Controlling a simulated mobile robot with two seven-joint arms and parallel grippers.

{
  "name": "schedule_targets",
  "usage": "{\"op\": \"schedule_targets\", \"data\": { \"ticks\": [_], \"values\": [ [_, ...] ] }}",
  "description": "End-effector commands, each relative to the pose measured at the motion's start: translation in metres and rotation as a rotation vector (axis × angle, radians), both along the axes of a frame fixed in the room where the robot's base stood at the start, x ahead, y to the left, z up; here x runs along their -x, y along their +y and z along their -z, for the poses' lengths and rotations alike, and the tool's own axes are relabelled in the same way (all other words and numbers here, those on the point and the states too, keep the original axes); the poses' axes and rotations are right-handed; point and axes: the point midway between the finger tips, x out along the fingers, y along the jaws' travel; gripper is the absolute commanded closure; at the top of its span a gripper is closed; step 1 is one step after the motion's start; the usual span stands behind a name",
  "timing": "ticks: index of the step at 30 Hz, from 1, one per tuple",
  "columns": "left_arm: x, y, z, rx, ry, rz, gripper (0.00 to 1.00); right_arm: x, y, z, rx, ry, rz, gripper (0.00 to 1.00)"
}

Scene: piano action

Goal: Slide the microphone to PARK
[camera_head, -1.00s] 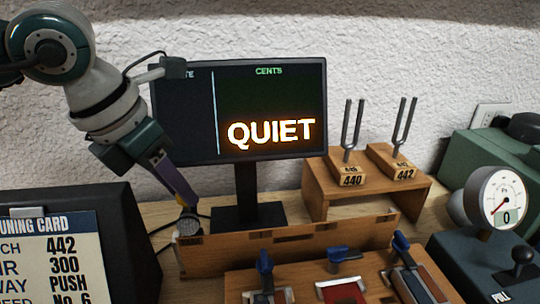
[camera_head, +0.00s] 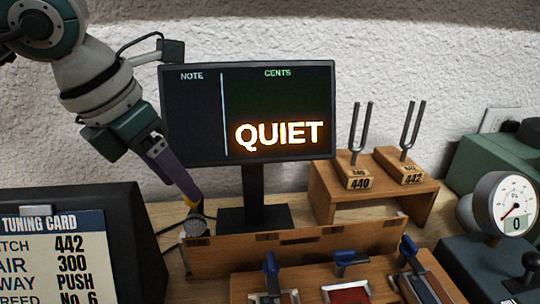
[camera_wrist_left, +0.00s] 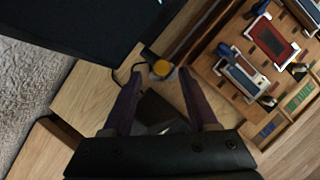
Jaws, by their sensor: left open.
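No PARK marking is readable. My right gripper is not in view.
A monitor (camera_head: 248,111) reading QUIET stands behind the rail (camera_head: 300,249). A tuning card (camera_head: 55,252) on a dark stand is at the left. Tuning forks stand on a wooden riser (camera_head: 322,190). Blue-handled clamps (camera_head: 270,262) are in front, a gauge (camera_head: 505,203) at the right.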

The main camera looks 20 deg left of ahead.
Motion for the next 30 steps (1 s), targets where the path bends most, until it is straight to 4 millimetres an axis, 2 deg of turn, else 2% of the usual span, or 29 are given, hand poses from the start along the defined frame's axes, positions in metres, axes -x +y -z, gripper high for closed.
{"op": "schedule_targets", "data": {
  "ticks": [6,12,17,30],
  "values": [
    [0.016,0.005,-0.042,-0.004,-0.004,0.000,0.41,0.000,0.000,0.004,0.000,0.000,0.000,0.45],
    [0.027,0.007,-0.066,-0.002,0.000,-0.001,0.41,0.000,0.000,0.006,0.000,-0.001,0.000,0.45],
    [0.029,0.007,-0.071,-0.002,0.001,-0.001,0.41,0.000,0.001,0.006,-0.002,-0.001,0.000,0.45],
    [0.029,0.005,-0.071,0.008,0.001,0.004,0.41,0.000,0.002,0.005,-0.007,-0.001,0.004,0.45]
  ]
}}
